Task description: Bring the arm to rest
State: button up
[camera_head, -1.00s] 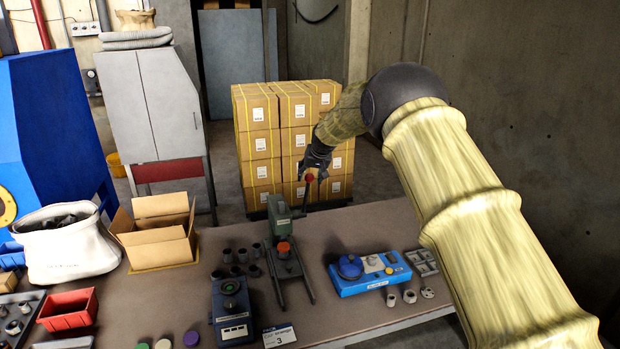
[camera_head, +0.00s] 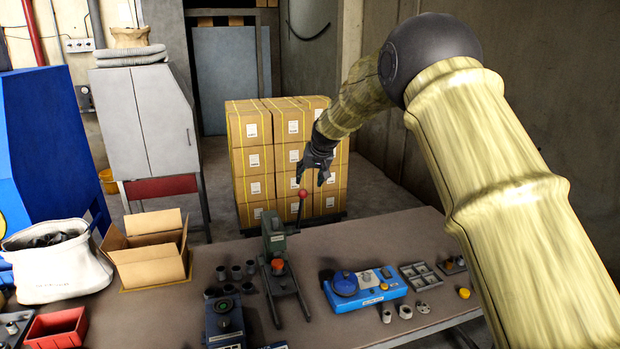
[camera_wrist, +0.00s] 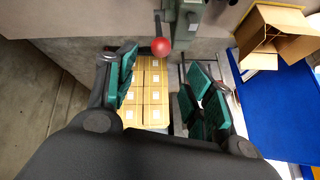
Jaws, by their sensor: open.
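My gripper (camera_head: 313,178) is raised above the back of the workbench in the head view, in front of the stacked boxes. It is open and empty. In the wrist view its green-padded fingers (camera_wrist: 160,90) are spread apart with nothing between them but the distant boxes. The red ball (camera_wrist: 161,46) of the press lever lies just beyond the fingertips there. In the head view the red ball (camera_head: 303,194) is just below the gripper, and the two look apart. The green arbor press (camera_head: 275,240) stands upright on the bench.
A blue device (camera_head: 365,290) and a dark blue unit (camera_head: 224,320) sit on the bench (camera_head: 330,245). An open carton (camera_head: 150,262), a white sack (camera_head: 60,270) and a red bin (camera_head: 55,328) are at the left. Stacked boxes (camera_head: 255,160) stand behind.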

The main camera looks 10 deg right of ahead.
jog(key=shift+f, duration=0.1)
jog(key=s+d+f+g+b, duration=0.1)
jog(key=s+d+f+b, duration=0.1)
jog(key=s+f, duration=0.6)
jog(key=s+d+f+g+h+b, duration=0.1)
jog(key=s+d+f, duration=0.2)
jog(key=s+f, duration=0.6)
jog(key=s+d+f+g+b, duration=0.1)
jog(key=s+f, duration=0.7)
jog(key=f, duration=1.8)
jog(key=shift+s+d+f+h+b, duration=0.15)
jog(key=shift+d+f+b, duration=0.05)
jog(key=shift+d+b, duration=0.25)
jog(key=shift+s+d+f+h+b, duration=0.15)
jog(key=shift+d+f+b, duration=0.05)
jog(key=shift+d+b, duration=0.25)
jog(key=s+d+f+g+b, duration=0.1)
jog(key=s+f+b, duration=0.1)
jog(key=s+f, duration=0.75)
jog(key=s+d+f+g+b, duration=0.15)
jog(key=s+f, duration=0.35)
jog(key=s, duration=1)
jog(key=s+b, duration=0.1)
jog(key=s, duration=1.1)
jog(key=s+d+f+g+b, duration=0.1)
jog(key=s, duration=1)
jog(key=shift+s+d+f+b, duration=0.25)
jog(key=shift+s+f+b, duration=0.05)
jog(key=shift+s+b, duration=0.05)
